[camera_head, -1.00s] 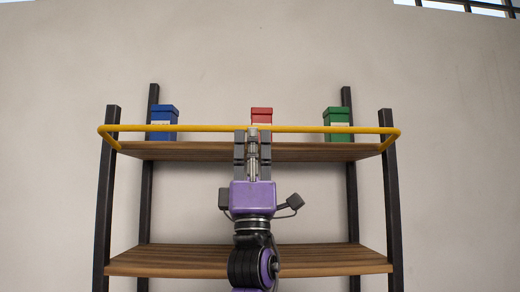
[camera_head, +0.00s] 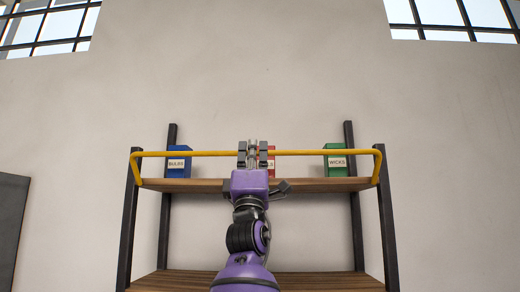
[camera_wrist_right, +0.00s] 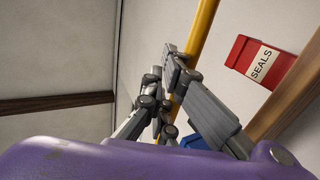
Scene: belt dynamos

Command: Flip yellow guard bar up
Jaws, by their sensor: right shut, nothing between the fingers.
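The yellow guard bar (camera_head: 210,154) runs across the front of the upper shelf, above the shelf board. Its bent ends go down to the shelf's front corners. My right gripper (camera_head: 254,147) is at the middle of the bar, fingers pointing up and covering a short piece of it. The bar also shows in the right wrist view (camera_wrist_right: 203,30), passing close beside the shut fingers (camera_wrist_right: 172,75). I cannot tell whether they touch. The fingers hold nothing. My left gripper is not in view.
On the upper shelf board (camera_head: 210,185) stand a blue box (camera_head: 178,170) marked BULBS, a red box (camera_head: 271,163) marked SEALS and a green box (camera_head: 336,171) marked WICKS. Dark posts (camera_head: 130,220) frame the shelf. A lower board (camera_head: 320,280) shows below.

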